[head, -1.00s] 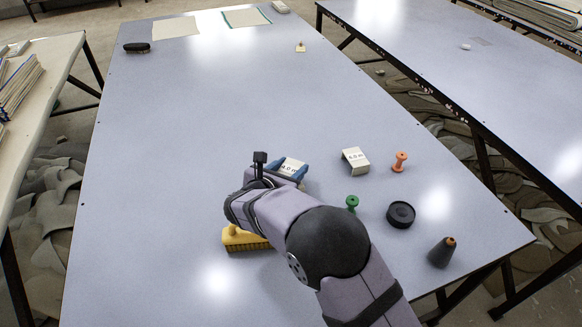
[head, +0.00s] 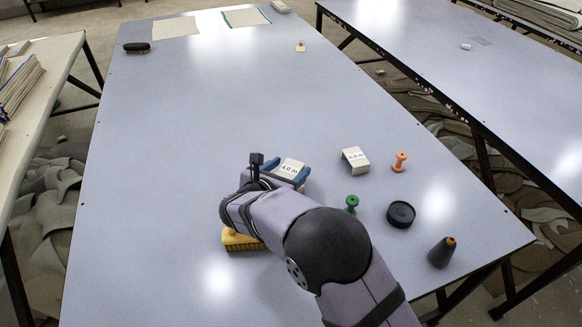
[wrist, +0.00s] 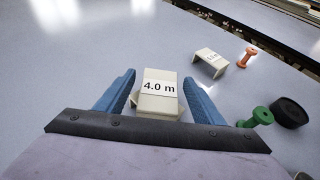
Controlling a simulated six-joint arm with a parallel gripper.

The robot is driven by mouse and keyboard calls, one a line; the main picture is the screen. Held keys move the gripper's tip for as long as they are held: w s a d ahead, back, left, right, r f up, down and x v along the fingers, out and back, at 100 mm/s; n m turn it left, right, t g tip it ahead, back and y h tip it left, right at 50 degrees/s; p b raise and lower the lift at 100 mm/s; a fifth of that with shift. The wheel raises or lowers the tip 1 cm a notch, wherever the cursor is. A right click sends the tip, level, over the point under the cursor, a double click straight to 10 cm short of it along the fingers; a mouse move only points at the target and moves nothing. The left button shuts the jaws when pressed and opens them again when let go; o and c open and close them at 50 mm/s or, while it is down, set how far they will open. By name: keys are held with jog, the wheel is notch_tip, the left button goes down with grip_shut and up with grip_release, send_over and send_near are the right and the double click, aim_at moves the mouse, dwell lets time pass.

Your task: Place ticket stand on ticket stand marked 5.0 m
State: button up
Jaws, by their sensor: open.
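A cream ticket stand marked 4.0 m (wrist: 158,92) sits between my gripper's blue fingers in the wrist view, with a visible gap on each side. It also shows in the head view (head: 291,167), partly hidden by my gripper (head: 288,172). In the wrist view my gripper (wrist: 160,100) is open around this stand. A second cream ticket stand (head: 355,160) stands apart to the right on the table. It also shows in the wrist view (wrist: 210,62). Its label is too small to read surely.
An orange spool (head: 400,161), a green spool (head: 351,203), a black round puck (head: 400,214) and a dark cone (head: 442,252) are on the right. A yellow brush (head: 240,241) lies partly under my arm.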

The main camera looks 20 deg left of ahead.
jog(key=v, duration=1)
jog(key=shift+s+r, duration=0.2)
jog(key=shift+d, duration=0.1)
